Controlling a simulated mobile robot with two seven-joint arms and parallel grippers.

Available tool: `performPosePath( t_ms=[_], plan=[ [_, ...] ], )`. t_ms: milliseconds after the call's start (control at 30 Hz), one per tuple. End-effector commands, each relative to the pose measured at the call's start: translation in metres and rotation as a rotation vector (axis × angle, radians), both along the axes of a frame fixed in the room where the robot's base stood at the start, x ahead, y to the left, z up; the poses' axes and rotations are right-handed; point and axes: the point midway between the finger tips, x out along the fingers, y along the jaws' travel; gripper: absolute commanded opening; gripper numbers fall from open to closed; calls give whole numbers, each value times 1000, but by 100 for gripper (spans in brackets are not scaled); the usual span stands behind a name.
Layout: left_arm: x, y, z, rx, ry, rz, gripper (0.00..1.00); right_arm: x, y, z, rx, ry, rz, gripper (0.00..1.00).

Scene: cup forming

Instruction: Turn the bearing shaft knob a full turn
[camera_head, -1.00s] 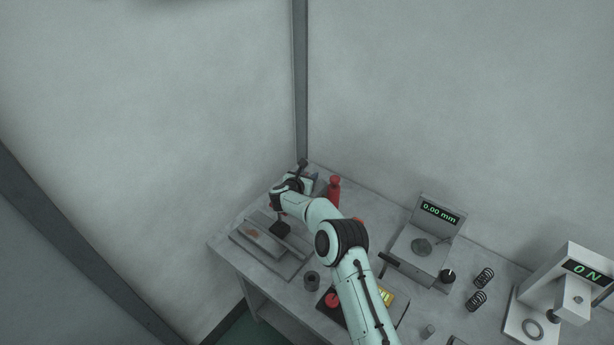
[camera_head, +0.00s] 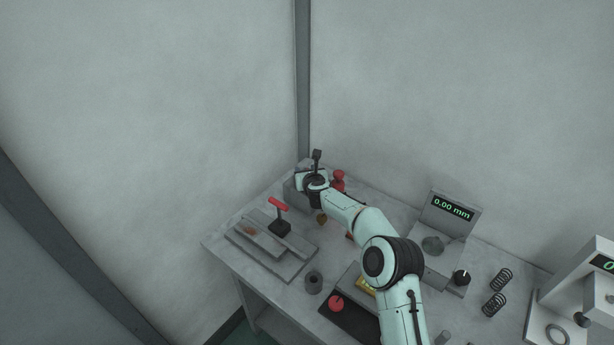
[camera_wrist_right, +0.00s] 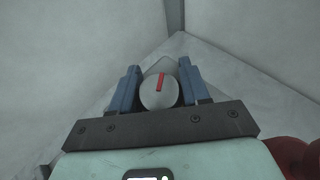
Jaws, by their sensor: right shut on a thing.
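The bearing shaft knob (camera_wrist_right: 159,94) shows in the right wrist view as a grey round knob with a red mark that points nearly straight up. The two blue fingers of my right gripper (camera_wrist_right: 160,76) stand on either side of it, and the gripper is shut on it. In the head view my right gripper (camera_head: 306,182) is at the far corner of the table. There the wrist hides the knob. My left gripper is not in view.
A red-handled lever (camera_head: 279,204) stands on a grey slide fixture (camera_head: 247,243) close by. A red bottle-like thing (camera_head: 338,178) stands just right of the gripper. A gauge reading 0.00 mm (camera_head: 451,208) and springs (camera_head: 495,303) are farther right. Walls (camera_head: 230,100) rise behind.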

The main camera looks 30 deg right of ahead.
Motion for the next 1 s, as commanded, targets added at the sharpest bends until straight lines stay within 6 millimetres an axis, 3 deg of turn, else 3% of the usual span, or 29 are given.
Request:
performPosePath(
  t_ms=[733, 767, 800, 1000],
  plan=[
    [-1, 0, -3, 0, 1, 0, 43, 1, 0, 4, 0, -6, 91, 15],
    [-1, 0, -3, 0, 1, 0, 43, 1, 0, 4, 0, -6, 91, 56],
    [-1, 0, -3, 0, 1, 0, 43, 1, 0, 4, 0, -5, 91, 67],
    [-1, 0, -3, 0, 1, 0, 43, 1, 1, 2, 1, -2, 92, 67]
  ],
)
